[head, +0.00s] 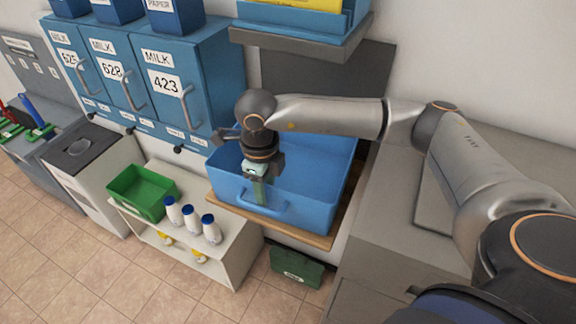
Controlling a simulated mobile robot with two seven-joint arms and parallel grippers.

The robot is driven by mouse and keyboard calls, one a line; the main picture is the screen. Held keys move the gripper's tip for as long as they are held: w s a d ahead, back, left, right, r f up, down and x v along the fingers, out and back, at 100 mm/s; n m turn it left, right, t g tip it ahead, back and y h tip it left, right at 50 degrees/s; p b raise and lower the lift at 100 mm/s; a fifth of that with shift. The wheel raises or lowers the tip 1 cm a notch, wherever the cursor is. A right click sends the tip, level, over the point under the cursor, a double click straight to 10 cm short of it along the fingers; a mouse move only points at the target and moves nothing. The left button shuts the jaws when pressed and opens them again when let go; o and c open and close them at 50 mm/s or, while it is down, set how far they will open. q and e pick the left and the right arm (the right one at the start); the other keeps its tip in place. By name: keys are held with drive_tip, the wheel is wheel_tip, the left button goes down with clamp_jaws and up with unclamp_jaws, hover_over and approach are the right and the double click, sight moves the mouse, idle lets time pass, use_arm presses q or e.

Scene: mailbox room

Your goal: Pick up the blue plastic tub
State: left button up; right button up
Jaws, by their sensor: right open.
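The blue plastic tub (315,200) sits on a wooden shelf board (321,241) right of the middle in the head view. It is open at the top, with a loop handle on its front wall. My right arm reaches in from the right. My right gripper (259,190) points down at the tub's left front part, over or beside the front wall near the handle. Its jaws are open. I cannot tell whether the fingers touch the wall. The gripper hides part of the tub's inside. My left gripper is not in view.
Blue mailbox doors marked MILK (169,82) stand behind on the left. A green crate (143,193) and several white bottles (191,219) stand on a low white shelf. A grey shelf (299,44) with a blue tray hangs above. A dark green box (297,267) is below.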

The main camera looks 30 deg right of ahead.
drive_tip(key=shift+f, duration=0.55)
clamp_jaws()
drive_tip(key=shift+r, duration=0.1)
idle(0.9)
